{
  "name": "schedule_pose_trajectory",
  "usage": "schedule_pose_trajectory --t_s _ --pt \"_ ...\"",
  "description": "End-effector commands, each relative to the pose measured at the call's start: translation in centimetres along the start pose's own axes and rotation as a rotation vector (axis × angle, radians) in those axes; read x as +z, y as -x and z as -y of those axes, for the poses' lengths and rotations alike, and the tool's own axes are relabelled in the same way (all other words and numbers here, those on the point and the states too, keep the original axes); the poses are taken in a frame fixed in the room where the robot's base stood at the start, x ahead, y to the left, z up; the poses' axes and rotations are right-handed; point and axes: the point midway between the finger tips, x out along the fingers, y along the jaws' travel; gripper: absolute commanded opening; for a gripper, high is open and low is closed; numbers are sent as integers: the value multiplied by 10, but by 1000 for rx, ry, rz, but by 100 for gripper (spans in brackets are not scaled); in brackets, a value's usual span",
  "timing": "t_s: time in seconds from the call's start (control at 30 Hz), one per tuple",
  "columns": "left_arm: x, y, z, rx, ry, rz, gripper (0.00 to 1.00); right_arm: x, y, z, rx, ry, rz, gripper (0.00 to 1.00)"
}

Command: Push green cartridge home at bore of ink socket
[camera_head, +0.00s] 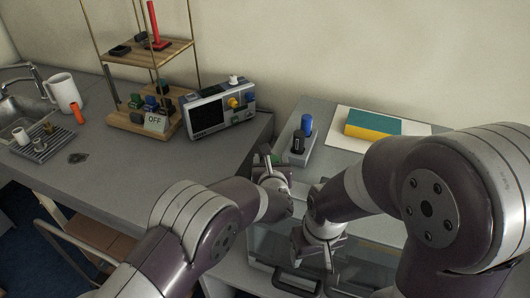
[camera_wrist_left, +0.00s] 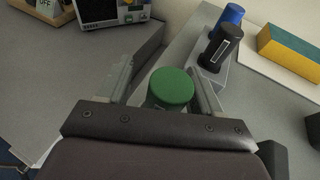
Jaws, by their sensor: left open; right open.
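The green cartridge (camera_wrist_left: 171,88) shows its round green top between the two fingers of my left gripper (camera_wrist_left: 163,68) in the left wrist view. The fingers stand apart on either side of it. The grey ink socket (camera_head: 299,153) holds a blue cartridge (camera_head: 307,124) and a black cartridge (camera_head: 298,141) upright. The green cartridge is at the near end of the socket; its lower part and the bore are hidden, so its depth cannot be told. In the head view my left gripper (camera_head: 267,161) is at this near end. My right gripper (camera_head: 318,252) is open, lower and nearer, apart from the socket.
A teal and yellow block (camera_head: 373,126) lies on a white sheet (camera_head: 416,130) right of the socket. A grey instrument (camera_head: 219,108) and a wooden rack (camera_head: 130,119) stand to the left. A clear case (camera_head: 368,262) with dark handles is below my right gripper.

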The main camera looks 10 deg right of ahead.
Motion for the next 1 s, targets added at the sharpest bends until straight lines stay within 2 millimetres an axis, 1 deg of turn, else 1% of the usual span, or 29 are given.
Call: schedule_pose_trajectory --t_s 0.03,0.27,0.3,0.37,0.4,0.47,0.53,0.57,0.7,0.77,0.87,1.0 --pt "-1 2 1 -1 -1 -1 65 0 2 0 0 0 1 61" --pt "-3 2 2 -1 0 0 65 0 2 0 0 0 1 61" --pt "-3 2 2 -1 0 0 59 0 2 0 0 0 1 61" --pt "-3 2 2 -1 0 0 39 0 2 0 0 0 1 61" --pt "-3 2 2 -1 0 0 26 0 2 0 0 0 1 61" --pt "-3 2 2 -1 0 0 8 0 2 0 0 0 1 61" --pt "-3 2 1 0 0 0 8 0 2 0 0 0 1 61" --pt "-3 2 1 0 0 0 3 0 2 0 0 0 1 61" --pt "-5 2 1 0 -1 -5 3 0 1 0 0 0 1 61" --pt "-3 2 1 0 -2 -6 3 1 -2 0 0 0 1 61" --pt "13 7 1 -1 2 -2 3 2 -11 0 0 0 1 61" --pt "50 18 1 -1 4 2 3 3 -21 0 0 0 1 61"
